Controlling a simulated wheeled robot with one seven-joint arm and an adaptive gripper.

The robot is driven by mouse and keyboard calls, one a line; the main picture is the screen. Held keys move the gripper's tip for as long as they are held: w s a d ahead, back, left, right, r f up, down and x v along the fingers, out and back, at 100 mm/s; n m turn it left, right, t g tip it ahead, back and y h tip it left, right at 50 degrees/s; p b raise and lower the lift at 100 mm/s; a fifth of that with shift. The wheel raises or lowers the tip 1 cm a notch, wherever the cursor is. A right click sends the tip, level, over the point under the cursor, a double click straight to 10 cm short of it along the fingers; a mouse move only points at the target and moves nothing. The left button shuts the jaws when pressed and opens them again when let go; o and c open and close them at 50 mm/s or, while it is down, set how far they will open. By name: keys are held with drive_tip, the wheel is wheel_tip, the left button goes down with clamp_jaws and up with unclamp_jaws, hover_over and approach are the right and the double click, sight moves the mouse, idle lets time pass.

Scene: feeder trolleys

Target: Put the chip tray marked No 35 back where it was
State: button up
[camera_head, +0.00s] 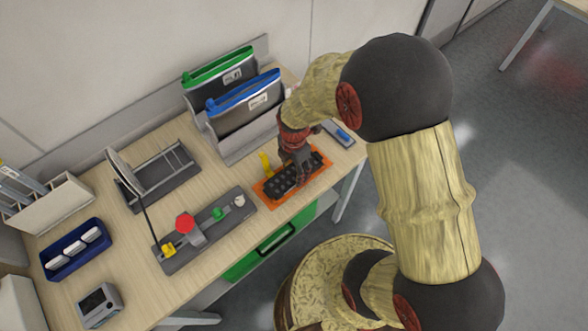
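A black tray with rows of round pockets (283,184) lies on an orange mat or frame (271,202) near the table's front edge. No number can be read on it, so I cannot tell whether it is No 35. My gripper (302,172) points down over the right part of the black tray, with its dark fingers at or just above it. The fingers are small and dark against the tray, so their opening and any contact are unclear. A small yellow upright piece (265,163) stands at the tray's back left edge.
Grey holders with a green-topped (221,67) and a blue-topped pouch (247,92) stand behind. A control strip with a red button (185,222) lies left of the tray. Further left are a wire rack (160,178) and a blue bin (77,249).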

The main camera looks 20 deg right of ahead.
sight(294, 173)
drive_tip(key=shift+f, duration=0.1)
drive_tip(key=o, duration=1.4)
drive_tip(key=shift+o, duration=0.4)
wheel_tip(294, 173, up, 12)
